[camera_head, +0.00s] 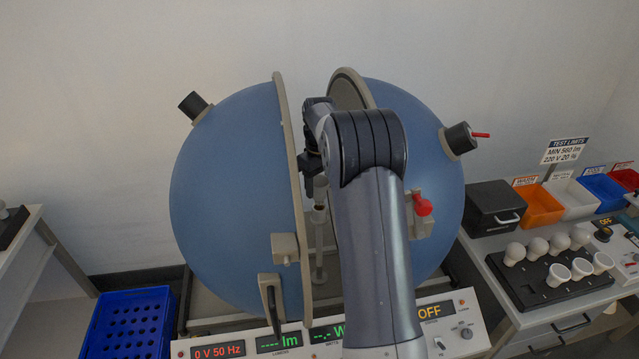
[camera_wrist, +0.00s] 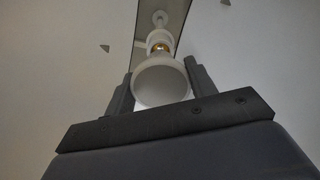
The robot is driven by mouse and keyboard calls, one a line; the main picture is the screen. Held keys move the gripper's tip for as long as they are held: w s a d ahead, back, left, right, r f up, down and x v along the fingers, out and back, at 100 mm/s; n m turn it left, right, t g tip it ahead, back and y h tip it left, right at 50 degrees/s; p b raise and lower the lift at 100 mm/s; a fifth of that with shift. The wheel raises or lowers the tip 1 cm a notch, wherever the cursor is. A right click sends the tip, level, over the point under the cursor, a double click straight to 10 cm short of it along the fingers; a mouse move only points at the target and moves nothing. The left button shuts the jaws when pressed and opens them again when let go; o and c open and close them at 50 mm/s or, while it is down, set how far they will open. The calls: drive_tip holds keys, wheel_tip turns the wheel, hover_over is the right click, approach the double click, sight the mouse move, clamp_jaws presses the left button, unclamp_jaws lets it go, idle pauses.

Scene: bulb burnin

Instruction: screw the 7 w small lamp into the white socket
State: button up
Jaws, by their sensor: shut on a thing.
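My gripper (camera_wrist: 160,88) is shut on a white lamp (camera_wrist: 162,84), with one dark finger on each side of its wide white end. The lamp's gold screw base (camera_wrist: 160,49) points away from the wrist camera, toward the white socket (camera_wrist: 159,36). Base and socket are in line in that view, with gold still showing; I cannot tell how deep the base sits. In the head view my gripper (camera_head: 312,172) is in the gap between the two sphere halves, above the socket's post (camera_head: 319,240). My arm hides part of this, and the lamp's wattage cannot be read.
The blue sphere halves (camera_head: 232,185) stand close on both sides of my arm. A control panel (camera_head: 262,346) lies in front, its lamp readouts dashed and one reading OFF. At right are a black lamp rack (camera_head: 550,288) with several white lamps, and coloured bins (camera_head: 538,206).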

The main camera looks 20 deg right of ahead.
drive_tip(key=shift+f+b, duration=0.6)
drive_tip(key=shift+f, duration=0.5)
idle(0.3)
drive_tip(key=o, duration=1.1)
drive_tip(key=shift+c, duration=0.2)
drive_tip(key=shift+r, duration=0.1)
